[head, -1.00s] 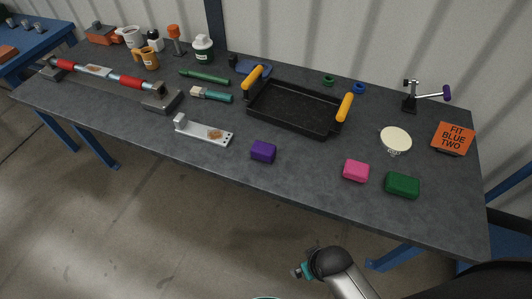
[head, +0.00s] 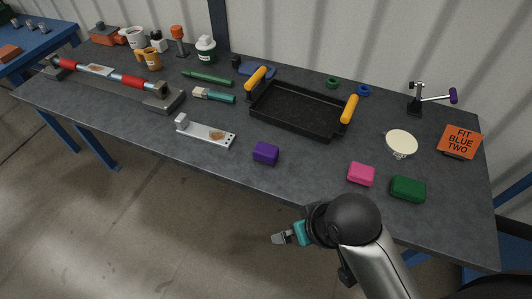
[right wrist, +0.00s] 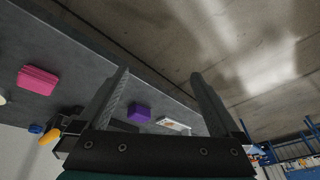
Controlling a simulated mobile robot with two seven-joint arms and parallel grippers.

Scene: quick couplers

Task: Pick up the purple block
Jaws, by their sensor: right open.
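The purple block (head: 265,153) lies on the dark grey table (head: 200,160) near its front edge, just right of a metal bracket. My right gripper (head: 277,239) is in front of the table edge, apart from the block and nearer to me. In the right wrist view its two open fingers (right wrist: 160,85) have nothing between them that they touch. The purple block also shows there (right wrist: 139,113), beyond the fingers and between them in the picture. My left gripper does not show in either view.
A pink block (head: 361,174) and a green block (head: 408,188) lie to the right of the purple one. A black tray (head: 290,122) with orange handles stands behind it. The metal bracket (head: 207,134) is to its left. The table around the purple block is clear.

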